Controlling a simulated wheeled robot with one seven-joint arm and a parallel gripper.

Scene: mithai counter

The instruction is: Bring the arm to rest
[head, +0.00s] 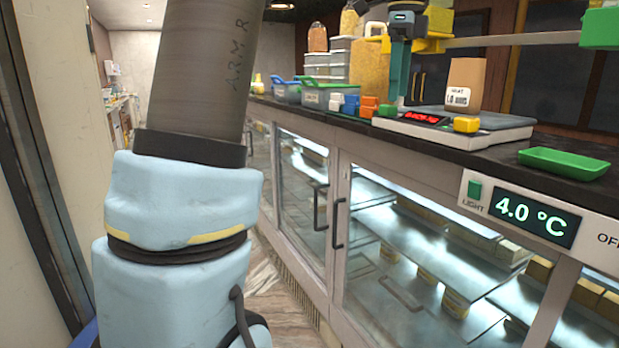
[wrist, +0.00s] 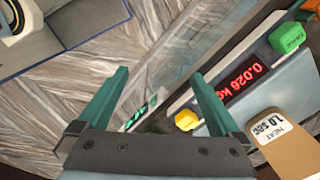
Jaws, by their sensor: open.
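My gripper (wrist: 160,75) is open in the wrist view, its two teal fingers well apart with nothing held between them. Behind them show the floor and the counter's front. In the head view, a teal finger of my gripper (head: 398,72) hangs near the scale, left of the brown packet. The fingertips are hard to make out there. My arm (head: 190,200), a grey tube with pale blue joints, fills the left foreground.
The scale (head: 485,136) reads 0.026 kg in the wrist view. A brown packet (head: 467,78) stands at it.

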